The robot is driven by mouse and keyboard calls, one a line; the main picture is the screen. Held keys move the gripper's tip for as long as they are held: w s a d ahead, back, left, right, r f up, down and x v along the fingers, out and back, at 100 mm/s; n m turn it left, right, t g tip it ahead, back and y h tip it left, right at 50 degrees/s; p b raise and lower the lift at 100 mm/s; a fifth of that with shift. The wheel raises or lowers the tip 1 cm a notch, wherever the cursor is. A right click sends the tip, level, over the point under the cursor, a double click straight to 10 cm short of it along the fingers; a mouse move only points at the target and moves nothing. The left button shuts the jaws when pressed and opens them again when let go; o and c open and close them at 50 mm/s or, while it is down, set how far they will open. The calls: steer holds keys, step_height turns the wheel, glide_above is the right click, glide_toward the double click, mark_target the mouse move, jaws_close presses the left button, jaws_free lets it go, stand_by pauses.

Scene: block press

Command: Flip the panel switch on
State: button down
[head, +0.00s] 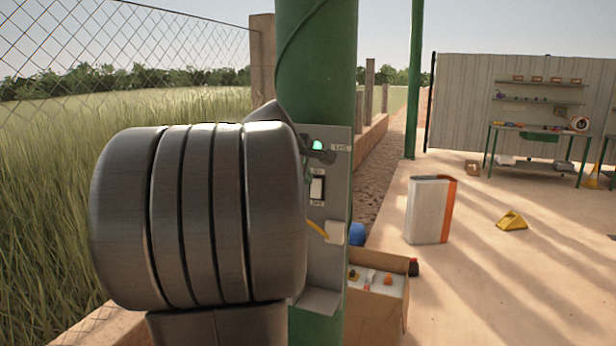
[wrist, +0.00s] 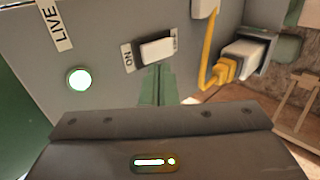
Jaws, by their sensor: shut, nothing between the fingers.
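The grey panel (head: 338,215) is fixed to a green post, partly hidden behind my arm in the head view. Its white rocker switch (head: 317,188) also shows in the wrist view (wrist: 157,50), with an ON label (wrist: 128,57) at one end. I cannot tell which way the rocker is tilted. A lamp (wrist: 79,79) beside the LIVE label (wrist: 53,27) glows green. My gripper (wrist: 157,72) is shut and empty, its green fingertips close to the switch's edge in the wrist view. I cannot tell whether they touch it.
A yellow cable (wrist: 207,80) runs to a plug beside the switch. A cardboard box (head: 378,308) of small items stands below the panel. A white and orange case (head: 428,210) and a yellow wedge (head: 512,221) are on the open floor. A mesh fence is at left.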

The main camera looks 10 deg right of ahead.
steer(key=s+a+r+b, duration=0.1)
steer(key=s+a+r, duration=0.2)
steer(key=s+r, duration=0.2)
step_height(320, 180, up, 4)
steer(key=shift+a+f, duration=0.15)
steer(key=shift+f, duration=0.1)
steer(key=shift+w+f, duration=0.1)
